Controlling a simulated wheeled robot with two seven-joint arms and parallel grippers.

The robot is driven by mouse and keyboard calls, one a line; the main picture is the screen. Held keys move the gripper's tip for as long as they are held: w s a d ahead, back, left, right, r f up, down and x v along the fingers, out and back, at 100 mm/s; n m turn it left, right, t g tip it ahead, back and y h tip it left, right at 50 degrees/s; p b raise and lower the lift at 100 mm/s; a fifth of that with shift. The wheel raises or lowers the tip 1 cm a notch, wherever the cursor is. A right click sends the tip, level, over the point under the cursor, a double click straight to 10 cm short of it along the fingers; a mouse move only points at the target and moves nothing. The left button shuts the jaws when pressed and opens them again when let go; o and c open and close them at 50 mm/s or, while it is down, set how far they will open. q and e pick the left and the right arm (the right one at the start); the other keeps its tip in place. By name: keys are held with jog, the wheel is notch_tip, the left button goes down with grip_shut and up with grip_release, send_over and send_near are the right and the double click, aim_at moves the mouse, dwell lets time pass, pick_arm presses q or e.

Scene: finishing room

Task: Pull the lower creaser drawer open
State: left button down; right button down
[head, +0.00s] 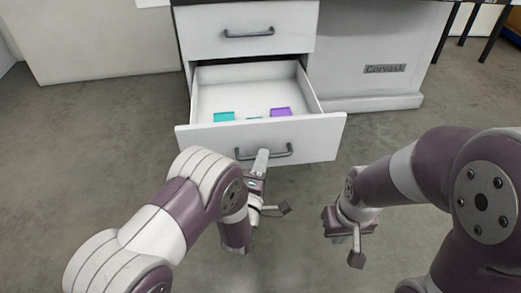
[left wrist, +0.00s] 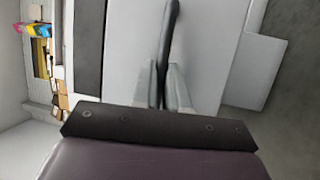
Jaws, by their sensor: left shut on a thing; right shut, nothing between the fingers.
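The lower drawer (head: 320,139) of the white creaser cabinet is pulled well out, and its inside shows from above. Its dark bar handle (head: 282,153) is on the front face. My left gripper (head: 262,158) is at the handle, shut on it. In the left wrist view the two grey fingertips (left wrist: 170,85) close around the dark handle (left wrist: 167,35). The upper drawer (head: 290,30) above it is shut. My right gripper (head: 356,240) is shut and empty, over the floor to the right of the drawer.
A teal block (head: 224,117) and a purple block (head: 281,112) lie in the open drawer, with a small teal piece between them. The cabinet's panel marked Corvask (head: 384,69) stands to the right. Dark table legs (head: 446,35) are at the upper right. Grey floor (head: 100,125) lies clear around.

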pick_arm(q)
jog(key=shift+s, duration=1.1)
pick_arm(e)
jog(key=shift+s+r, duration=0.25)
jog(key=shift+r, duration=0.05)
pick_arm(q)
jog(key=c, duration=1.1)
grip_release()
jog(key=shift+c, duration=0.2)
jog(key=shift+d, duration=0.1)
